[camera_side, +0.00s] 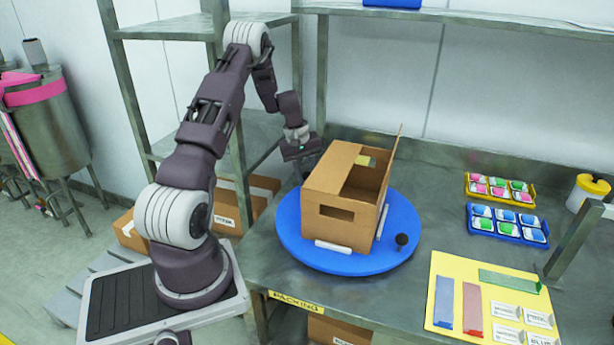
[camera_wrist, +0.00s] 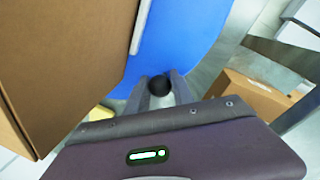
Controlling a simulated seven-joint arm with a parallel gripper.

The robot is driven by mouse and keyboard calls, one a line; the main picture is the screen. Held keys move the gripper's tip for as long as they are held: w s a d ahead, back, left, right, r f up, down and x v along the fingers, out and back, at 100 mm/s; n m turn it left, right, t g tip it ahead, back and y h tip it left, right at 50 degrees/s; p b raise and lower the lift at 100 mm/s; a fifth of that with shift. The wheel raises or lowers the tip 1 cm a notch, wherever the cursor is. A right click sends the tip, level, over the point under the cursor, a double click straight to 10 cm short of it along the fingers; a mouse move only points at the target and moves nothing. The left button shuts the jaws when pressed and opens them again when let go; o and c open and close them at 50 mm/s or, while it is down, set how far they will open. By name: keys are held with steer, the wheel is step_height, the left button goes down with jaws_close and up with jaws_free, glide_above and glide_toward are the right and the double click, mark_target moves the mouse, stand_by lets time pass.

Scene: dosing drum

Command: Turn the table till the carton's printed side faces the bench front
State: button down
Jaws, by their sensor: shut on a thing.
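The open brown carton (camera_side: 336,212) stands upright on the round blue turntable (camera_side: 296,235). Its near face has a dark hand slot and shows no print; a flap stands up at the back right. A black knob (camera_side: 402,239) shows on the table's front right. My gripper (camera_side: 309,164) is at the table's back left, beside the carton, its fingertips partly hidden in the side view. In the wrist view its fingers (camera_wrist: 160,92) are shut on another black knob (camera_wrist: 160,85), next to the carton (camera_wrist: 65,60) and over the blue table (camera_wrist: 185,35).
White strips (camera_side: 333,247) edge the carton's base. On the metal bench (camera_side: 455,215) to the right are a yellow tray (camera_side: 499,190), a blue tray (camera_side: 507,225) and a yellow mat (camera_side: 450,268). A shelf post (camera_side: 228,125) stands close behind my arm.

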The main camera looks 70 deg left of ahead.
steer(key=shift+w, duration=0.1)
stand_by(0.3)
steer(key=shift+w+a+m, duration=0.2)
steer(key=shift+w+m, duration=0.45)
steer(key=shift+w, duration=0.3)
steer(key=shift+w+a+m, duration=0.15)
steer(key=shift+w+m, duration=0.5)
steer(key=shift+w, duration=0.3)
steer(key=shift+w+d+m+h, duration=0.1)
steer(key=shift+w+m+h, duration=0.3)
steer(key=shift+w+m, duration=1.1)
steer(key=shift+w+d+m+g, duration=0.15)
steer(key=shift+w+d+m, duration=0.2)
steer(key=shift+w, duration=0.6)
steer(key=shift+w+d+m+g, duration=0.15)
steer(key=shift+w+m, duration=0.3)
steer(key=shift+w, duration=0.5)
steer(key=shift+w+d+m+h, duration=0.15)
steer(key=shift+w+d+m, duration=0.1)
steer(key=shift+w+m, duration=0.3)
steer(key=shift+w+d+m+h, duration=0.2)
steer(key=shift+w+m, duration=0.15)
steer(key=shift+w, duration=0.25)
steer(key=c, duration=1.1)
jaws_free()
